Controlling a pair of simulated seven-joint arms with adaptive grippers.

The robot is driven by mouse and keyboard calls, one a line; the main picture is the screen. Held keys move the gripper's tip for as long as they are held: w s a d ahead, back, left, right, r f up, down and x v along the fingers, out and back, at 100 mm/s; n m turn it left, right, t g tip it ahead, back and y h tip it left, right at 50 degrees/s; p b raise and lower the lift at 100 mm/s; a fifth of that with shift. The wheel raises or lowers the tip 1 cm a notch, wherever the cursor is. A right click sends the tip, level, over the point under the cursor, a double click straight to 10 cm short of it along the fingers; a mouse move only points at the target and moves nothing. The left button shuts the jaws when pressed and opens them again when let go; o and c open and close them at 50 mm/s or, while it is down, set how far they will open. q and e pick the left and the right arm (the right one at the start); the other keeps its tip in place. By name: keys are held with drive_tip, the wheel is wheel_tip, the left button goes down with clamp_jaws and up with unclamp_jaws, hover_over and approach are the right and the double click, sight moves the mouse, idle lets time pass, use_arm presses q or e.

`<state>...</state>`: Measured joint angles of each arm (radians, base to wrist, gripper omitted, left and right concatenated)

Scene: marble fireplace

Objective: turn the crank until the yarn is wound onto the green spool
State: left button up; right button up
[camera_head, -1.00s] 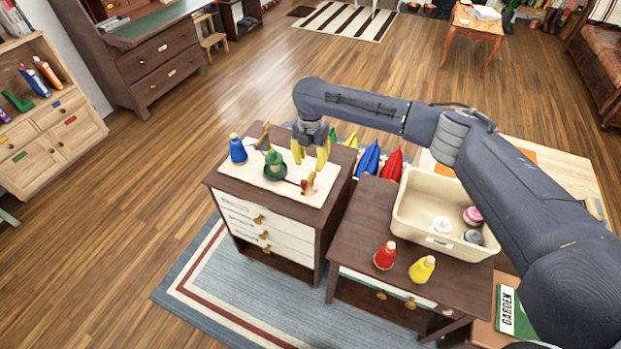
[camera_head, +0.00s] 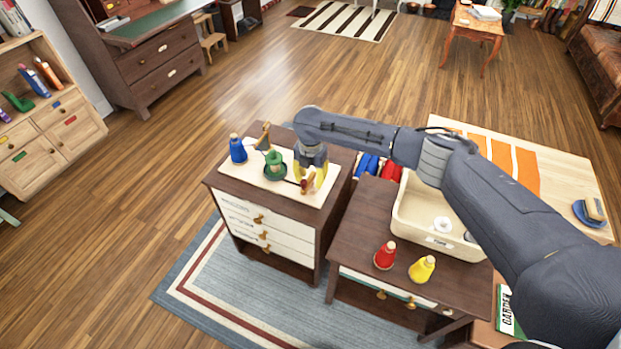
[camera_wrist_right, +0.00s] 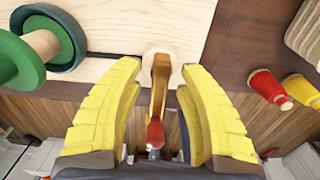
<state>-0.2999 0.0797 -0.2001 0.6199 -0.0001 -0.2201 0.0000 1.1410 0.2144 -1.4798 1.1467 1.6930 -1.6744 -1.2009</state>
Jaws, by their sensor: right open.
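The green spool (camera_head: 274,163) stands on a pale board (camera_head: 255,182) on top of the left dark cabinet; its green flange (camera_wrist_right: 20,60) shows at the left of the right wrist view. The crank, a wooden arm with a red grip (camera_head: 307,184), is at the board's right end. In the right wrist view the crank (camera_wrist_right: 160,90) lies between the yellow fingers of my right gripper (camera_wrist_right: 160,110), with gaps on both sides. The gripper (camera_head: 310,178) is open around it from above. My left gripper is out of view. I cannot make out the yarn clearly.
A blue cone-shaped spool (camera_head: 237,149) stands at the board's left end. Red (camera_head: 385,256) and yellow (camera_head: 422,269) ones stand on the lower right cabinet, beside a cream bin (camera_head: 405,222). My right arm passes above the bin.

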clamp_jaws()
idle(0.4)
drive_tip(key=m, duration=0.5)
drive_tip(key=shift+m, duration=0.4)
drive_tip(key=m, duration=0.5)
drive_tip(key=shift+m, duration=0.3)
drive_tip(key=m, duration=1.3)
drive_tip(key=shift+m, duration=0.3)
